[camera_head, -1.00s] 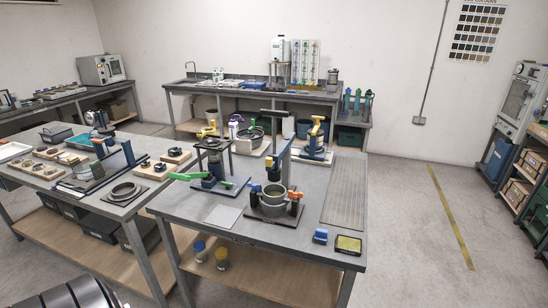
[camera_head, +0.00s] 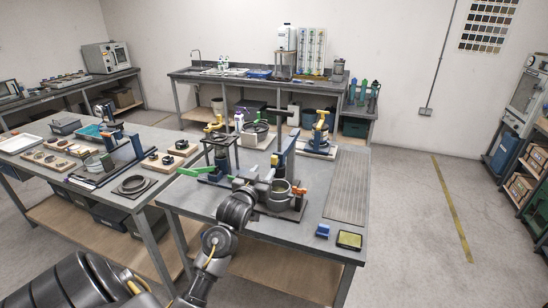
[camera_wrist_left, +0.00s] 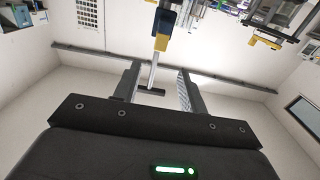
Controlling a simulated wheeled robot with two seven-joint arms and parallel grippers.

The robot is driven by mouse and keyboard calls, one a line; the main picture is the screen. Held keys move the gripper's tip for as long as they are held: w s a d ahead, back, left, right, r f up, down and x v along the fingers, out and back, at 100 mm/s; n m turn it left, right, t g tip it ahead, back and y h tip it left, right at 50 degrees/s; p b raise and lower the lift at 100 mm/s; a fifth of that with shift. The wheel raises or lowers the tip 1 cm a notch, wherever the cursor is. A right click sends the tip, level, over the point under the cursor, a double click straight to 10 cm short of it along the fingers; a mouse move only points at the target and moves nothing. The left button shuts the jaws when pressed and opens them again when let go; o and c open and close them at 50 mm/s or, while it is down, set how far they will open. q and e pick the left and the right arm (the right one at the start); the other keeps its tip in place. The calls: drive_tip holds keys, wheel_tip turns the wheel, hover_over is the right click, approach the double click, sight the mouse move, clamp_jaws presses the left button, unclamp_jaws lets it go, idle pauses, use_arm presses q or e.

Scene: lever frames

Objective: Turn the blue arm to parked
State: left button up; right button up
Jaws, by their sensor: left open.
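On the near bench stands a press-like frame with a tall blue upright part (camera_head: 289,152), likely the blue arm, and a dark T-shaped handle (camera_head: 279,109) above it. Its marked positions cannot be read. A round grey pot (camera_head: 282,188) sits at its foot. My left gripper (camera_head: 265,180) is in front of this frame and hides part of it. In the left wrist view my left gripper (camera_wrist_left: 158,84) is open and empty. A blue block with a yellow end (camera_wrist_left: 162,32) and a metal rod show beyond its fingers, apart from them. My right gripper is not in view.
A green lever (camera_head: 197,172) reaches left from a neighbouring frame. An orange handle (camera_head: 299,191) is right of the pot. A yellow-topped stand (camera_head: 320,125) is behind. A small blue block (camera_head: 322,231) and a yellow-topped tray (camera_head: 349,240) lie at the front right. The ribbed mat (camera_head: 345,185) is clear.

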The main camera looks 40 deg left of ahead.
sight(273, 158)
use_arm(q)
drive_tip(key=p+x, duration=0.3)
drive_tip(key=x, duration=0.6)
drive_tip(key=shift+p+x, duration=0.3)
drive_tip(key=shift+x, duration=0.6)
drive_tip(key=shift+f, duration=0.1)
clamp_jaws()
